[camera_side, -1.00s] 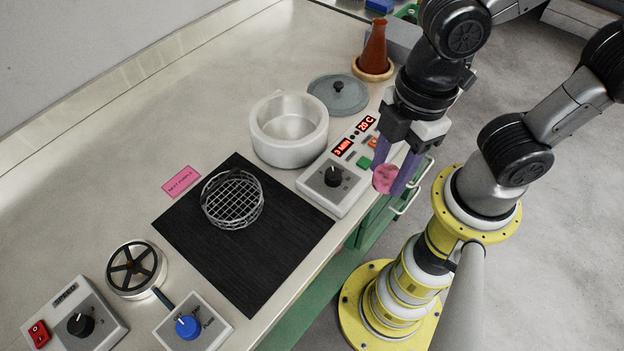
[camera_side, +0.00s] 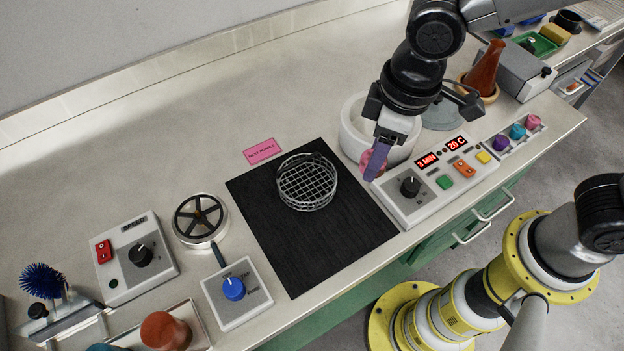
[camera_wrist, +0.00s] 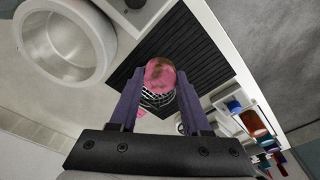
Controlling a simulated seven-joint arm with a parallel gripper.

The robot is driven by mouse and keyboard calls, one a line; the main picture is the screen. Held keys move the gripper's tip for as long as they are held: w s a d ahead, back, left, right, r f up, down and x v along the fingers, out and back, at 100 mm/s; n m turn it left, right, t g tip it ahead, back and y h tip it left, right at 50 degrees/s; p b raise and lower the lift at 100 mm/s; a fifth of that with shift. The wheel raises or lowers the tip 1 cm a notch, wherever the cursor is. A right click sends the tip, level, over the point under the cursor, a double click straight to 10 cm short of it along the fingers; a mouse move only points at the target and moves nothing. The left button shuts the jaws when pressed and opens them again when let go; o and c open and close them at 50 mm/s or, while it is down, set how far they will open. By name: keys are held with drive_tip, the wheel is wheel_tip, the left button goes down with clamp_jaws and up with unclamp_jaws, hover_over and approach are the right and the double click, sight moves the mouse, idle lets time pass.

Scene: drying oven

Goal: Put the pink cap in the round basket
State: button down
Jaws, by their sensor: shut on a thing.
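My gripper (camera_side: 376,160) is shut on the pink cap (camera_side: 366,163), which sits between its purple fingers. The cap (camera_wrist: 160,73) also shows in the wrist view, round and pink with a brownish patch, between the fingertips. In the side view the gripper and cap are to the right of the round wire basket (camera_side: 307,182), apart from it, in front of the white pot. The basket stands on the black mat. In the wrist view the basket (camera_wrist: 156,99) is partly hidden behind the cap and fingers.
The black mat (camera_side: 310,240) lies mid-table. The white pot (camera_side: 352,135) and the control box (camera_side: 403,205) with red displays stand right of it. A pink label (camera_side: 260,148) lies behind the mat. The round holder (camera_side: 200,220) and blue-knob box (camera_side: 237,293) stand left.

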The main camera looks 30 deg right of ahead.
sight(310, 190)
drive_tip(key=w+a+f, duration=0.3)
drive_tip(key=w+f, duration=0.1)
drive_tip(key=w+a+f, duration=0.2)
drive_tip(key=shift+w+a+f, duration=0.3)
drive_tip(key=shift+w+f, duration=0.05)
drive_tip(key=shift+f, duration=0.05)
drive_tip(key=shift+w+a+f, duration=0.35)
drive_tip(key=shift+w+f, duration=0.05)
drive_tip(key=shift+f, duration=1.85)
drive_tip(key=shift+f, duration=0.2)
drive_tip(key=c, duration=0.6)
unclamp_jaws()
drive_tip(key=shift+c, duration=0.2)
